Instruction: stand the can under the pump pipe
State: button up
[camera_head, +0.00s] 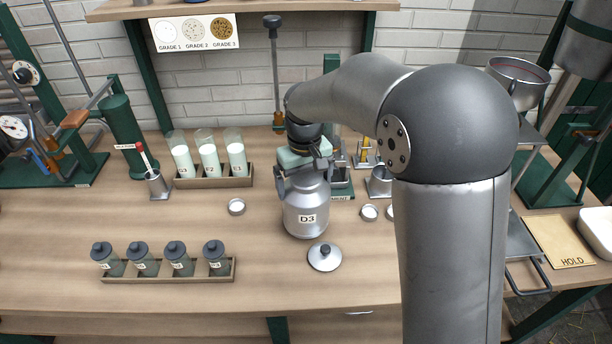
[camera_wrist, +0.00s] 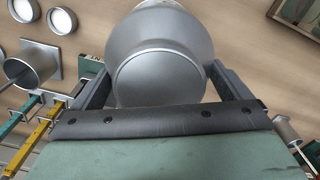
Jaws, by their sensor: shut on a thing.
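The can is a grey metal churn (camera_head: 305,205) labelled D3, upright at the middle of the bench. My gripper (camera_head: 303,172) is shut around its neck from above. I cannot tell whether its base touches the bench. In the wrist view the can (camera_wrist: 160,45) fills the space between the two fingers (camera_wrist: 157,95). A loose lid with a dark knob (camera_head: 325,257) lies on the bench just in front of the can.
A rack of white-filled glasses (camera_head: 213,182) stands behind left, and a rack of dark-capped jars (camera_head: 168,275) at front left. A thin rod (camera_head: 275,80) stands behind. Bare bench lies front left of the can.

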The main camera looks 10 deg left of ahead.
jog(key=shift+f, duration=0.85)
jog(key=shift+f, duration=0.15)
jog(key=o, duration=1.6)
jog(key=shift+s+f, duration=0.1)
jog(key=shift+f, duration=0.05)
